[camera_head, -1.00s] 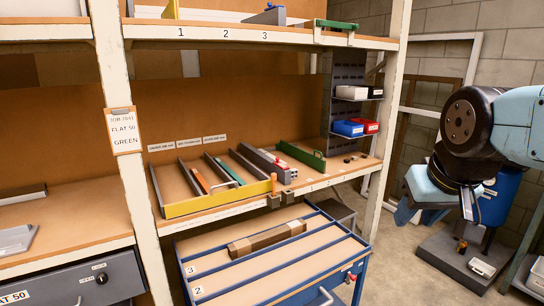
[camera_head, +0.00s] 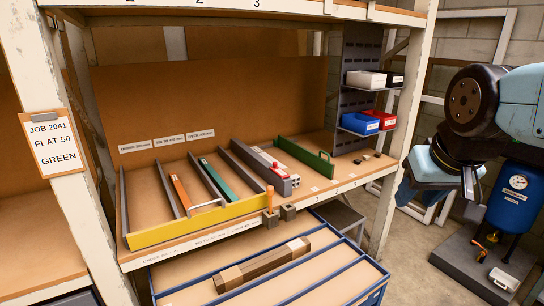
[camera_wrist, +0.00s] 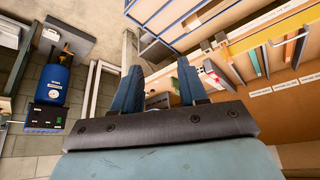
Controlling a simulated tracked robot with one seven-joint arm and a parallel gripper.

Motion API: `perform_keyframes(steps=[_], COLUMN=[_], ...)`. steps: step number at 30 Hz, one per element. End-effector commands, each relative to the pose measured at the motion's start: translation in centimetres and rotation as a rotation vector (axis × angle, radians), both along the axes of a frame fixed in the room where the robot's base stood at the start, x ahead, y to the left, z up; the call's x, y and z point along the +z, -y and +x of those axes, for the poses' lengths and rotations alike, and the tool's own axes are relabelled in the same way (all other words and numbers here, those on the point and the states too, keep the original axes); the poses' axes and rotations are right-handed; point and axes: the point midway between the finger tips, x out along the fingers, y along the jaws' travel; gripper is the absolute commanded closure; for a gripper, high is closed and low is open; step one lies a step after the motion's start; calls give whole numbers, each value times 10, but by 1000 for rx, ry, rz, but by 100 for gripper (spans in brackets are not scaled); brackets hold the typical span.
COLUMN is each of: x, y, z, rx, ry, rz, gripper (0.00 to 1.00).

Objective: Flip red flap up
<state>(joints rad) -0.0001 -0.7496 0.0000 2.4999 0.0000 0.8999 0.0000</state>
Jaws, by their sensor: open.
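No part stands out clearly as a red flap. Red also shows near the bars in the wrist view (camera_wrist: 212,76). My gripper (camera_head: 437,193) hangs at the right, well apart from the shelf bars. Its two blue fingers are spread and empty in the wrist view (camera_wrist: 162,85).
A yellow-fronted tray (camera_head: 200,224) holds orange and green bars. A white post (camera_head: 405,130) stands between shelf and gripper. A blue drawer (camera_head: 300,285) is below.

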Motion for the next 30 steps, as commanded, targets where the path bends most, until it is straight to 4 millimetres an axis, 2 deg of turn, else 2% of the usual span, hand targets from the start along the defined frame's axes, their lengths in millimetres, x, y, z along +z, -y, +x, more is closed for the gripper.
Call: perform_keyframes(steps=[9,12,17,23,30], x=[0,1,10,36,57], y=[0,0,-3,-10,-36], z=[0,1,17,73,156], rx=[0,0,11,42,95], ry=[0,0,-5,-18,-31], rz=[0,0,-6,-23,-41], gripper=[57,52,52,52,52])
